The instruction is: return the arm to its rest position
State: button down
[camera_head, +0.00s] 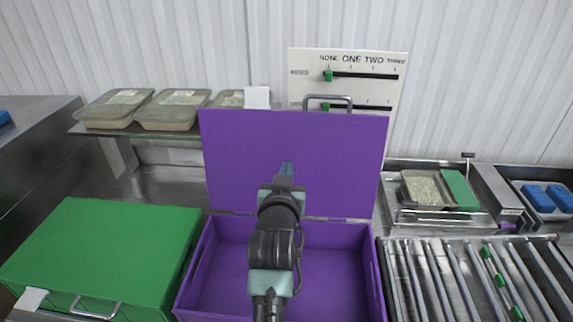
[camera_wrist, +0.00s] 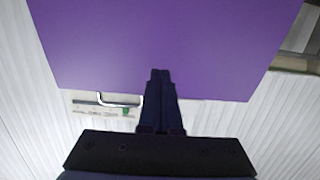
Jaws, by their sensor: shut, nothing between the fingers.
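My gripper (camera_head: 286,170) is shut and empty. In the head view it is raised over the open purple box (camera_head: 330,270), in front of the box's upright purple lid (camera_head: 240,150). In the wrist view the two dark fingers (camera_wrist: 160,76) are together, with the purple lid (camera_wrist: 215,45) filling much of the picture behind them. I cannot tell how close the fingertips are to the lid. My arm covers part of the box's inside; the floor that shows is bare.
A closed green box (camera_head: 105,240) stands at left. At right are a roller conveyor (camera_head: 430,285) and a tray of rice (camera_head: 420,188) with a green lid beside it. Lidded containers (camera_head: 172,110) sit on a shelf behind. A slider board (camera_head: 375,92) stands behind the purple lid.

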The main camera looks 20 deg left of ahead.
jog(key=shift+s+d, duration=0.15)
jog(key=shift+s, duration=0.3)
jog(key=s+d+r+m+t+h, duration=0.15)
jog(key=d+r, duration=0.25)
jog(key=r, duration=0.5)
jog(key=s+d+r+t, duration=0.3)
jog(key=d+r, duration=0.1)
jog(key=r, duration=0.5)
jog(key=s+d+r+m+t, duration=0.15)
jog(key=d+r, duration=0.25)
jog(key=r, duration=0.5)
jog(key=s+d+r+t+h, duration=0.1)
jog(key=s+d+r+t, duration=0.2)
jog(key=s+r, duration=0.4)
jog(key=s+d+r+t+h, duration=0.2)
jog(key=s+d+r, duration=0.2)
jog(key=s+r, duration=0.3)
jog(key=s, duration=0.3)
jog(key=shift+s+d+r+t+b, duration=0.15)
jog(key=shift+d+t+b, duration=0.05)
jog(key=shift+t+b, duration=0.2)
